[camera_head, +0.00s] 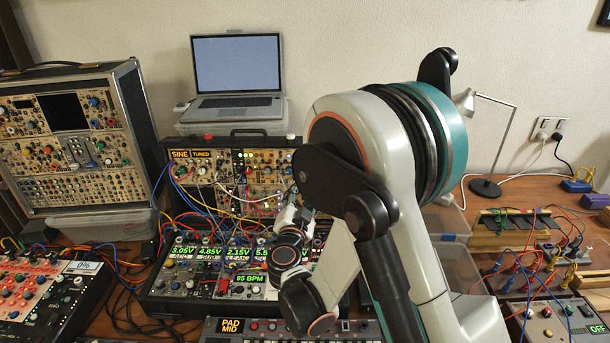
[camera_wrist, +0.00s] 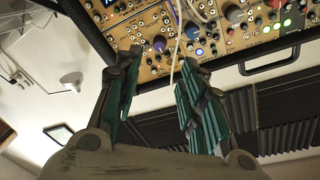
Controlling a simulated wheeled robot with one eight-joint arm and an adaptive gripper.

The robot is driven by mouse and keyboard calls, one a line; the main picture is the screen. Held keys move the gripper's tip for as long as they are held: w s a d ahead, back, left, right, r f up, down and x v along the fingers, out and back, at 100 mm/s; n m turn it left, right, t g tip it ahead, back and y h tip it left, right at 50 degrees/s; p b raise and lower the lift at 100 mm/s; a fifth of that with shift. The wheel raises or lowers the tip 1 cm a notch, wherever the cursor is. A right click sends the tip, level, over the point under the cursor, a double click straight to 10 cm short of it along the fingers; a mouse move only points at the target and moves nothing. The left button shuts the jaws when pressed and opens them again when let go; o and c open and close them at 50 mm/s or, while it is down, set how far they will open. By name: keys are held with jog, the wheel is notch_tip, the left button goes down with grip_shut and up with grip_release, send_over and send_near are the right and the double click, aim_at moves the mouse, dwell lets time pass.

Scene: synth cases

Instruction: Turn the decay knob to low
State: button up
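In the wrist view my gripper (camera_wrist: 161,58) is open, its two green-padded fingers apart with nothing held between them. The tan synth panel (camera_wrist: 225,35) fills the top of that view, just past the fingertips. A blue-violet knob (camera_wrist: 159,43) shows in the gap between the fingertips; I cannot tell whether they touch it. No label can be read there, so I cannot tell which knob is decay. In the head view the panel belongs to the middle synth case (camera_head: 262,172), and my arm hides part of it and most of the gripper.
Patch cables (camera_head: 190,200) hang over the middle case, and a white cable (camera_wrist: 177,45) crosses near the fingertips. A laptop (camera_head: 236,75) stands behind. A tall synth case (camera_head: 75,140) stands left, and cabled modules (camera_head: 555,315) lie right. The table is crowded.

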jog(key=w+d+b, duration=0.1)
jog(key=w, duration=0.9)
jog(key=shift+d+b, duration=0.3)
grip_shut()
